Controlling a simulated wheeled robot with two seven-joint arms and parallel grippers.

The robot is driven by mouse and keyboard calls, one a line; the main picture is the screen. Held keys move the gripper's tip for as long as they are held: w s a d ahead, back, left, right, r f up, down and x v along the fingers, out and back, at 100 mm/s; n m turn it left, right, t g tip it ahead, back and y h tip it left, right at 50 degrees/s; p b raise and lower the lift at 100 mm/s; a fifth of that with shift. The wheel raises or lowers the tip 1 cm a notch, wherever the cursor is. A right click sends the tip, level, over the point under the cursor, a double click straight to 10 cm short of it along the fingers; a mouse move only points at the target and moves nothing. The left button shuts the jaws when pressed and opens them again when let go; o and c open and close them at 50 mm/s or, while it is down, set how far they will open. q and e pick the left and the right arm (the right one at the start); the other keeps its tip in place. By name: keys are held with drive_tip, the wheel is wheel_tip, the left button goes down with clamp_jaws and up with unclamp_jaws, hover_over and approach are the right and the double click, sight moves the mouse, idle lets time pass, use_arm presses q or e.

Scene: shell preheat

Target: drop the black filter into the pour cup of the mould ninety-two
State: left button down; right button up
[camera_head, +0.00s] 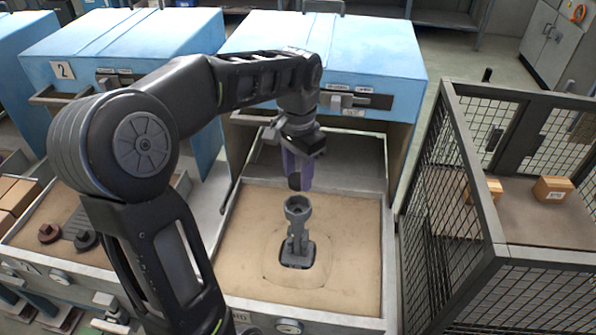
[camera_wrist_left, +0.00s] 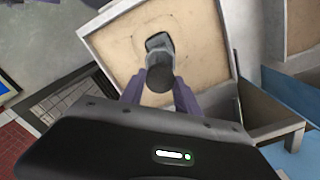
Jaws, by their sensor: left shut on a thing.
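My left gripper (camera_head: 298,178) has purple fingers and is shut on the small round black filter (camera_head: 294,182). The filter also shows between the fingertips in the left wrist view (camera_wrist_left: 159,79). The grey mould (camera_head: 298,241) stands upright in an opening in the sand-coloured bed, with its round pour cup (camera_head: 297,205) at the top. In the head view the filter is just above the cup, apart from it. In the left wrist view the filter and fingers partly cover the mould (camera_wrist_left: 158,46). No number is readable on the mould. My right gripper is not in view.
The mould's bed (camera_head: 350,235) is a framed tray in front of a blue-topped oven (camera_head: 350,60). Another tray at left holds dark pieces (camera_head: 85,240). A mesh cage (camera_head: 470,200) with small orange-brown boxes (camera_head: 553,188) stands close on the right.

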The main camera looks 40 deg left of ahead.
sight(298, 179)
use_arm(q)
wheel_tip(298, 179, down, 4)
drive_tip(key=shift+r+b, duration=0.25)
drive_tip(key=shift+b, duration=0.95)
drive_tip(key=shift+f+b, duration=1)
drive_tip(key=shift+f, duration=0.55)
drive_tip(key=c, duration=0.8)
unclamp_jaws()
wheel_tip(298, 179, up, 8)
drive_tip(key=shift+f, duration=0.1)
